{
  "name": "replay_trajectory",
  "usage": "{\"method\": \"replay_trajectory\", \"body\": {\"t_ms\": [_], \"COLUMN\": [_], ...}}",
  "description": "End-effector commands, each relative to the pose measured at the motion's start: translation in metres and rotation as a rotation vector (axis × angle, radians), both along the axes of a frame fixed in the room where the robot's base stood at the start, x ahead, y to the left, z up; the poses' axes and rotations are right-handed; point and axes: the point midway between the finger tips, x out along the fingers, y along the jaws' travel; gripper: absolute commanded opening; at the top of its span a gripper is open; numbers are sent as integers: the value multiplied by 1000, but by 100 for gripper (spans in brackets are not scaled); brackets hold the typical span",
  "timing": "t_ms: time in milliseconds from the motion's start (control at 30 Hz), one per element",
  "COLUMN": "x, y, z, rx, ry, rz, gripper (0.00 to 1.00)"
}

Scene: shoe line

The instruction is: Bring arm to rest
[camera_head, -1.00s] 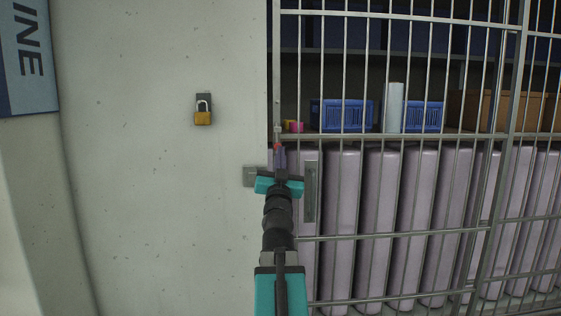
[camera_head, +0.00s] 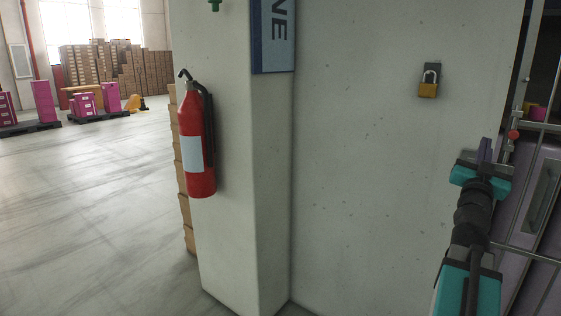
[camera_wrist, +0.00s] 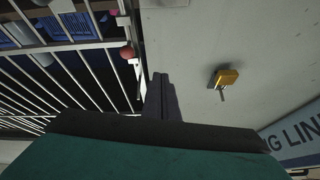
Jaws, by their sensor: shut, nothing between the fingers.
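My gripper (camera_head: 485,150) is at the right of the head view, stretched out in front of the wall beside the barred cage gate. Its fingers are together and hold nothing. In the wrist view my gripper (camera_wrist: 161,78) points toward the wall, its fingers closed side by side. The arm is extended forward, with teal and black links. Whether the fingertips touch anything is hard to tell; they appear apart from the wall and bars.
The metal cage (camera_head: 519,190) stands close at the right. A brass padlock (camera_head: 428,88) hangs on the wall (camera_head: 360,190). A red fire extinguisher (camera_head: 196,145) hangs on a pillar (camera_head: 232,245). Open floor (camera_head: 90,210) lies left, with pallets of pink boxes (camera_head: 85,102) far back.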

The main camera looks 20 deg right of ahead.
Motion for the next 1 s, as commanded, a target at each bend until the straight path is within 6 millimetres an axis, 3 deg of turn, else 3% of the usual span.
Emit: {"method": "replay_trajectory", "body": {"t_ms": [33, 200, 500, 800, 1000], "x": [20, 74, 152, 211, 236], "y": [8, 34, 92, 165, 223], "z": [-9, -53, -137, -234, -303], "rx": [19, 72, 153, 239, 300], "ry": [17, 69, 188, 356, 488], "rz": [27, 102, 224, 351, 441], "gripper": [0, 0, 0, 0, 0]}}
